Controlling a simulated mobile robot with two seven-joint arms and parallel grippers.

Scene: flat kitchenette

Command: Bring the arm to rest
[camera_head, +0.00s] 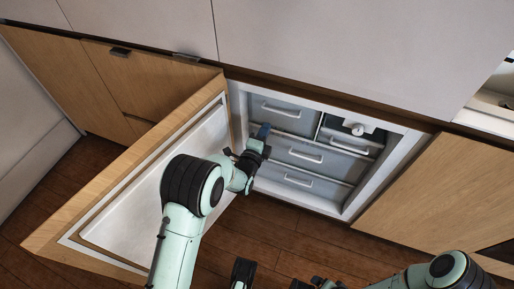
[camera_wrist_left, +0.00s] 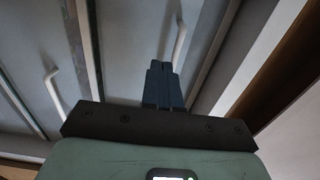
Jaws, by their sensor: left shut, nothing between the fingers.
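My left arm comes in from the bottom of the head view and reaches up to the open freezer compartment. My left gripper (camera_head: 264,132) is in front of the drawers, near the left side of the opening. In the left wrist view its two dark fingers (camera_wrist_left: 162,86) are together with nothing between them. A white drawer handle (camera_wrist_left: 180,46) shows just beyond the fingertips; I cannot tell whether they touch it. My right arm (camera_head: 440,273) is at the bottom right of the head view, and its gripper is partly cut off by the frame edge.
The freezer (camera_head: 345,207) has several grey drawers with white handles. Its wood-fronted door (camera_head: 100,190) stands wide open at left, with my left arm beside its inner face. A wooden cabinet front (camera_head: 430,200) is at right. Dark wooden floor (camera_head: 270,235) lies below.

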